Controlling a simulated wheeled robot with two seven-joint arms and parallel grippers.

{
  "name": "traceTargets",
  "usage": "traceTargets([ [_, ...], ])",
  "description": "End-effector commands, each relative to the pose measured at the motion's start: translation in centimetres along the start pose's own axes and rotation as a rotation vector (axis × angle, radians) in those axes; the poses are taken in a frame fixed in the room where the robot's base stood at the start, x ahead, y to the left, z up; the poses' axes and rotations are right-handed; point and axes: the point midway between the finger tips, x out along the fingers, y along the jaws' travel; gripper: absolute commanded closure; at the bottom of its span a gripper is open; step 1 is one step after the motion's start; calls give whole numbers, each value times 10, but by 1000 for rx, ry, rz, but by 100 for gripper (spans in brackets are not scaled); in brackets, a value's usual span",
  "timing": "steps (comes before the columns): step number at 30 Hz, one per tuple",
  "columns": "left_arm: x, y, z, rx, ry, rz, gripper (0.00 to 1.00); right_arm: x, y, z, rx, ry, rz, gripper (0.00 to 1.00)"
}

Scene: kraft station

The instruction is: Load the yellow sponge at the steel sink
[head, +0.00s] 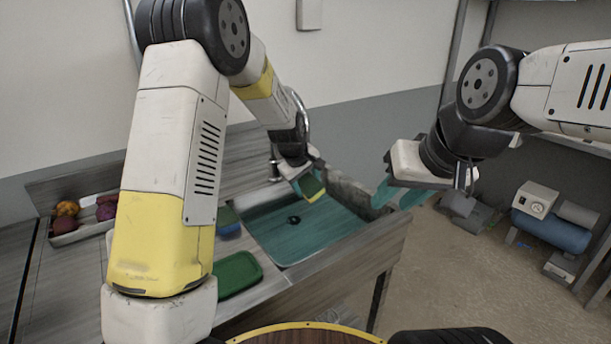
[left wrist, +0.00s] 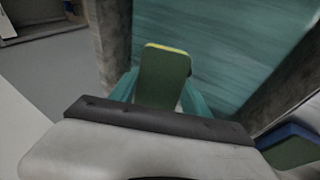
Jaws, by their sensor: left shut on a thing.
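The yellow sponge (head: 312,188), with a dark green face and a yellow edge, is held over the sink by my left gripper (head: 305,183). In the left wrist view the sponge (left wrist: 163,78) sits between the teal fingers of my left gripper (left wrist: 160,95), which is shut on it. The sink (head: 330,232) is a teal-looking basin with a dark drain, set into the counter; the sponge is near its back edge. My right gripper (head: 400,194) hangs to the right of the sink, its teal fingers apart and empty.
A green tray (head: 238,274) lies on the counter left of the sink. A blue and green sponge (head: 229,224) lies behind it. A tray (head: 66,238) of colourful produce is at far left. A blue tank machine (head: 552,230) stands on the floor at right.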

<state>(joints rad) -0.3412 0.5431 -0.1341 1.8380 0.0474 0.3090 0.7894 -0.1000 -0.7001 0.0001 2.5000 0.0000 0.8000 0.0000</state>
Motion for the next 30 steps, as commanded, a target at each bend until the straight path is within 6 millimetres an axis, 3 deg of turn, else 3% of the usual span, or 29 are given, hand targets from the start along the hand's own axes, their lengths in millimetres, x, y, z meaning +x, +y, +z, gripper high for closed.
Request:
traceTargets([
  [30, 86, -42, 24, -1, -1, -1, 77, 0, 0, 0, 0, 0, 0, 64],
])
